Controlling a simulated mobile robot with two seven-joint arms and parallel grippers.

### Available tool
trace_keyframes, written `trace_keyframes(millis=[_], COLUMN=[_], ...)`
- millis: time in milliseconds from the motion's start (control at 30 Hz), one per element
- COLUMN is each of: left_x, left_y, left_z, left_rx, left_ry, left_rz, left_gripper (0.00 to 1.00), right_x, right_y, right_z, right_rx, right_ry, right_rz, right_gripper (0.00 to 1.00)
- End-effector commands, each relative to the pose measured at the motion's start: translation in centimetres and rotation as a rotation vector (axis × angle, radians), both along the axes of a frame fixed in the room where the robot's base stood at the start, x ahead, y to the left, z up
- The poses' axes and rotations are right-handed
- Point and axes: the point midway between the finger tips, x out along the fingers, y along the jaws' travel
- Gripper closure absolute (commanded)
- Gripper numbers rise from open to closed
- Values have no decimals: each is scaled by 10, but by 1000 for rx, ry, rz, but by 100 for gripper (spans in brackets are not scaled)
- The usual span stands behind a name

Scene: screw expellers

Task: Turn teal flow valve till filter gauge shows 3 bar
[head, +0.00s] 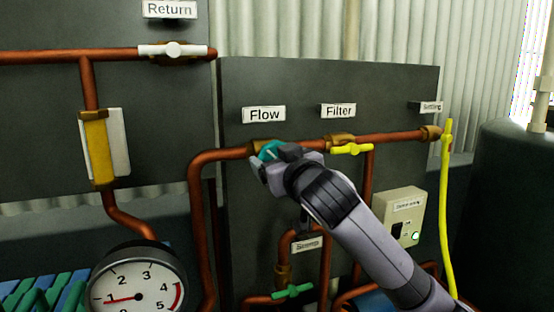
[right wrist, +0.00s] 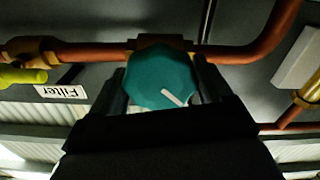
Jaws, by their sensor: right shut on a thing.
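The teal flow valve (head: 270,150) sits on the copper pipe under the "Flow" sign, partly hidden by my right gripper (head: 272,160). In the right wrist view the valve is a faceted teal knob (right wrist: 160,78), with a white mark pointing to the lower right. My right gripper (right wrist: 163,95) is shut on it, with one finger on each side. A round white pressure gauge (head: 140,290) stands at the lower left, cut off by the bottom edge. Its red needle points left, at about 1. No label on it is visible. My left gripper is out of view.
A yellow handle (head: 351,149) is on the pipe under the "Filter" sign (head: 338,110). A green handle (head: 292,291) is low down, below my right arm. A control box (head: 404,214) with a lit green button and a yellow hose (head: 446,210) are at right.

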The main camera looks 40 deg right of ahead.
Motion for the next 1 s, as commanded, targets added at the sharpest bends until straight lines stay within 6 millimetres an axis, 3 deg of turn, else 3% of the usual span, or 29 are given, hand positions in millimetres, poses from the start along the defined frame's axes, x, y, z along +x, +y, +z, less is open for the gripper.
trace_keyframes(millis=[367, 700, 1000], left_x=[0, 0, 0], left_y=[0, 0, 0], left_z=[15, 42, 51], left_rx=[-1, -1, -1], left_ry=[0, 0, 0], left_rz=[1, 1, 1], left_gripper=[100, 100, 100], right_x=[0, 0, 0], right_y=[0, 0, 0], right_z=[2, 2, 0], right_rx=[-122, -413, -691], right_ry=[33, 103, 167], right_rz=[0, 0, 1], right_gripper=[52, 52, 52])
